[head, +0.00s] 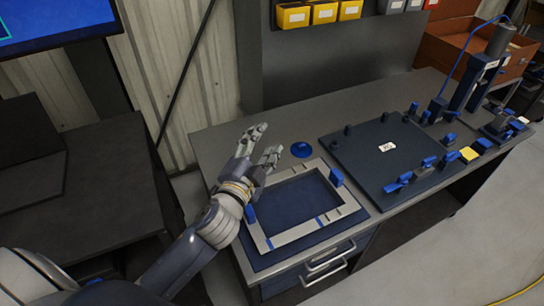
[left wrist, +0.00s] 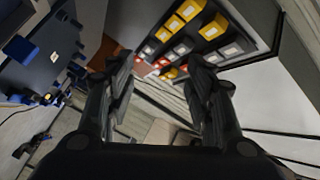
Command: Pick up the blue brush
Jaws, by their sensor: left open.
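I cannot clearly make out a brush. A blue round piece (head: 302,150) lies on the workbench behind the grey frame and may be part of it. My left gripper (head: 265,144) is open and empty, above the frame's back left corner, left of the blue round piece and apart from it. In the left wrist view my left gripper (left wrist: 162,76) shows two spread fingers with nothing between them. My right gripper is not in view.
The grey rectangular frame (head: 268,189) with blue blocks sits on the workbench (head: 222,143). A dark plate (head: 365,170) with blue clamps stands to the right. Yellow bins (head: 324,13) hang at the back. A dark table (head: 110,170) is at left.

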